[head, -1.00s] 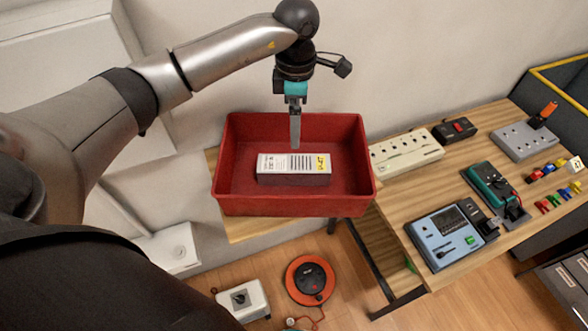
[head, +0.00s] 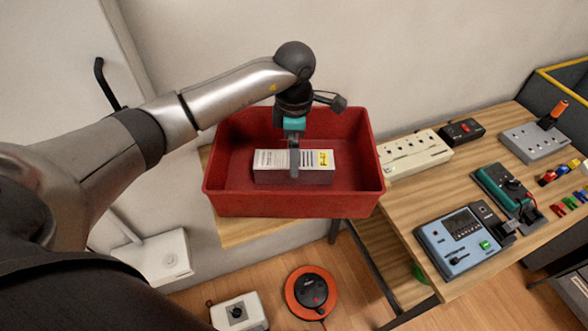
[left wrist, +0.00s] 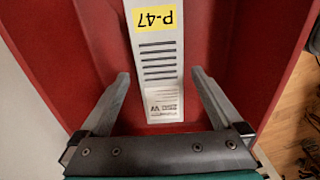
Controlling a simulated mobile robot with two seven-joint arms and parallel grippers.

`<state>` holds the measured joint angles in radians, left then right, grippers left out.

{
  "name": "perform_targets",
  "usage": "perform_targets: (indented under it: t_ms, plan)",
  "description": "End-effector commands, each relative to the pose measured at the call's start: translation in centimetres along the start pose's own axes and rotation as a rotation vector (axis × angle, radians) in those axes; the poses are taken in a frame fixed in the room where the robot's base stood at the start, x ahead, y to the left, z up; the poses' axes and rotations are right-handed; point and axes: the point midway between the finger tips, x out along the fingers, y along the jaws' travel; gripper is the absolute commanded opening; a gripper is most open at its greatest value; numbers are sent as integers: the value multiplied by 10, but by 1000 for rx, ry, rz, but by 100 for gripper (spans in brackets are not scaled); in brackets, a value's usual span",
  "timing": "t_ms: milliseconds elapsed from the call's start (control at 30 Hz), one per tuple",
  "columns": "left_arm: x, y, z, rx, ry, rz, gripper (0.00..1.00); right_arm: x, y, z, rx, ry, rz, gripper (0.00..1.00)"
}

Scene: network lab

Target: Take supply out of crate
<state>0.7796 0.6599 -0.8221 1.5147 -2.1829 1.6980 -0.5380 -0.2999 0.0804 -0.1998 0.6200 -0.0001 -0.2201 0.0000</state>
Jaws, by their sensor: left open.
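The supply is a grey-white box (head: 270,168) with printed text, dark slots and a yellow label, lying flat in the red crate (head: 290,208). In the left wrist view the box (left wrist: 160,62) shows its label "P-47", and the crate's red walls (left wrist: 75,75) surround it. My left gripper (head: 294,170) points down into the crate over the middle of the box. In the left wrist view my left gripper (left wrist: 160,88) is open, one finger on each side of the box, with gaps visible. Whether the fingertips reach below its top is hard to tell. My right gripper is not in view.
The crate stands on a wooden surface (head: 240,232) against the wall. To the right, a wooden table (head: 395,205) holds a power strip (head: 415,153), a blue meter (head: 455,238) and a green device (head: 500,190). An orange cable reel (head: 311,292) lies on the floor.

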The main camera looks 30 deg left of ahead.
Motion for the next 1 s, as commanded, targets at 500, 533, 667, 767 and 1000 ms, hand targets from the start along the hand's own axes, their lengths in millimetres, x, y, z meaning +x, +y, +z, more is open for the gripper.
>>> perform_targets:
  t_ms: [500,533,667,767,1000]
  plan:
    - [30,-1,-1,0,0,0,98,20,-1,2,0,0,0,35]
    - [30,-1,-1,0,0,0,94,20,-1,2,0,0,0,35]
    - [30,-1,-1,0,0,0,80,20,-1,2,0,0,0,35]
    - [30,-1,-1,0,1,0,68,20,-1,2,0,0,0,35]
    - [30,-1,-1,0,1,0,42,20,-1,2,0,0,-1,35]
